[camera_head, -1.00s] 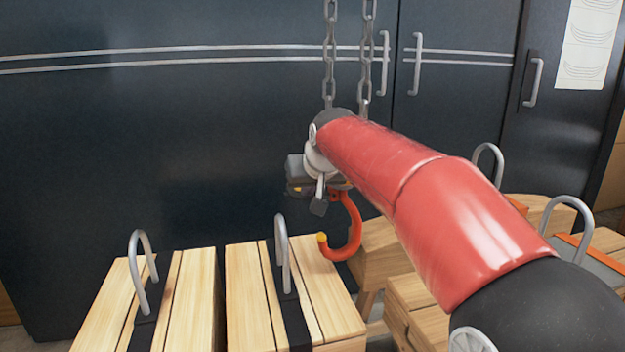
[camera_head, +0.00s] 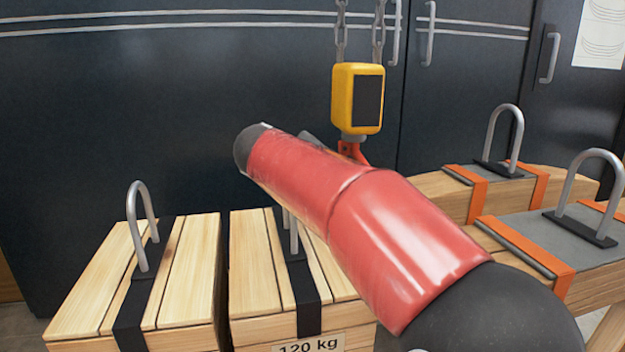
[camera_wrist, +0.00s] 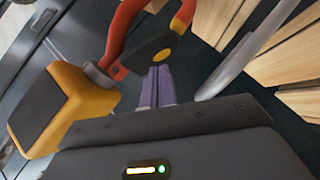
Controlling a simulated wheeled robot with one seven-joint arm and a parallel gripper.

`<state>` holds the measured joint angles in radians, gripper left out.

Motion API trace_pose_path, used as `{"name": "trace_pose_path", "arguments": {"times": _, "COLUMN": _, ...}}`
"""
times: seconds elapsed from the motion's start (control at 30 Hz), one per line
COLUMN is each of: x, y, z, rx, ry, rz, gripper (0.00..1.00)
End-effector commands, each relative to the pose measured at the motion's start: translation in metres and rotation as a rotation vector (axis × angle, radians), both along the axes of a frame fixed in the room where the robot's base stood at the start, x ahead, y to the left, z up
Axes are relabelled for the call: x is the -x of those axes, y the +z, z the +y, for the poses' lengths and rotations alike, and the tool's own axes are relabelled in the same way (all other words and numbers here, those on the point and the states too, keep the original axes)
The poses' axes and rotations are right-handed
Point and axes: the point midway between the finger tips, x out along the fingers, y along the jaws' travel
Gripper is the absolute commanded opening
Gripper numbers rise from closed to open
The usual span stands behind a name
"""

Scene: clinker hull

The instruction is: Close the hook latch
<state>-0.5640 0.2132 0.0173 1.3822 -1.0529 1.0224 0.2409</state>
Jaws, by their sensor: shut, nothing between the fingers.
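The yellow hoist block (camera_head: 357,98) hangs from chains in the head view, and its red-orange hook (camera_head: 352,152) is mostly hidden behind my arm. In the wrist view the block (camera_wrist: 62,108) is at the left and the hook (camera_wrist: 121,35) curves out of the top edge, with its yellow tip (camera_wrist: 181,24) showing. The black latch plate (camera_wrist: 148,55), with an orange-yellow dot, lies across the hook's mouth close to the tip; whether it touches the tip I cannot tell. My gripper (camera_wrist: 160,72) is shut and empty, its fingertips right at the latch. The head view hides my gripper.
Two wooden crates with grey lifting loops, a left one (camera_head: 75,295) and a middle one (camera_head: 250,285), stand below. A grey metal loop (camera_wrist: 250,50) passes close right of my fingers. More wooden pieces with loops (camera_head: 505,135) stand at right. Dark cabinets (camera_head: 120,120) stand behind.

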Motion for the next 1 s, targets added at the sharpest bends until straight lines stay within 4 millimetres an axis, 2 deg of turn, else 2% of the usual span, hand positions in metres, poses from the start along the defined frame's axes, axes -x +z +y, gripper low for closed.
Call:
{"name": "trace_pose_path", "arguments": {"times": 0.03, "x": 0.000, "y": -0.010, "z": 0.000, "rx": 0.038, "ry": 0.002, "rz": -0.010, "gripper": 0.00}}
{"name": "trace_pose_path", "arguments": {"times": 0.13, "x": -0.001, "y": -0.015, "z": -0.003, "rx": 0.110, "ry": 0.001, "rz": -0.031, "gripper": 0.00}}
{"name": "trace_pose_path", "arguments": {"times": 0.3, "x": -0.002, "y": -0.019, "z": -0.009, "rx": 0.100, "ry": 0.000, "rz": -0.029, "gripper": 0.00}}
{"name": "trace_pose_path", "arguments": {"times": 1.0, "x": -0.004, "y": -0.025, "z": -0.015, "rx": 0.098, "ry": 0.000, "rz": -0.027, "gripper": 0.00}}
